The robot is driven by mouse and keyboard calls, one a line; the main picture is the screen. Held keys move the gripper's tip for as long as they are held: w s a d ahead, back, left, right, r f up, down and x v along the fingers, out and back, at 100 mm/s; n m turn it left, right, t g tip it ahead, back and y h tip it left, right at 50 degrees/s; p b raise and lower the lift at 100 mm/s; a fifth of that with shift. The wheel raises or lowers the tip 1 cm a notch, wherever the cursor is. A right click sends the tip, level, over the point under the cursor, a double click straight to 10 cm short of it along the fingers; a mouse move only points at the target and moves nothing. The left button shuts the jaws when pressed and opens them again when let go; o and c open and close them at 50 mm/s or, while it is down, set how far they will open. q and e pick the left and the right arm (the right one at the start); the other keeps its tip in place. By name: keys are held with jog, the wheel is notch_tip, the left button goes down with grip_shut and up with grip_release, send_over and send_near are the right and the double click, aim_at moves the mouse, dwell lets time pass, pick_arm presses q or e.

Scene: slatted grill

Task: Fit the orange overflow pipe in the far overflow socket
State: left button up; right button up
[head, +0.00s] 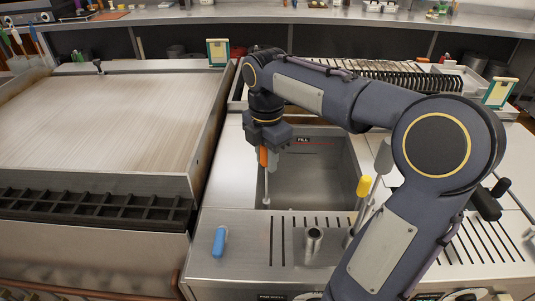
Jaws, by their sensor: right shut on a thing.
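My right gripper (268,151) is shut on the orange overflow pipe (264,158) by its orange top. The pipe hangs roughly upright, its pale tube reaching down inside the left part of the steel basin (318,178). I cannot tell whether the tube's lower end is in a socket or just above the basin floor. The far overflow socket cannot be made out. My left gripper is out of view.
A yellow-topped pipe (363,186) stands at the basin's right, near my right arm. A short open metal tube (313,236) stands on the slotted front deck (281,240). A blue handle (219,241) is left of it. A flat griddle (110,115) fills the left.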

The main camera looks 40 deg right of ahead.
jog(key=shift+r, duration=0.1)
jog(key=b, duration=0.4)
send_over(267, 201)
jog(key=shift+w+d+f, duration=0.1)
jog(key=shift+w+f, duration=0.05)
jog(key=shift+f, duration=3.4)
jog(key=shift+p, duration=0.6)
jog(key=shift+f+b, duration=1)
jog(key=shift+f, duration=0.7)
jog(key=o, duration=1.1)
jog(key=shift+r+p, duration=0.6)
jog(key=shift+r, duration=3.35)
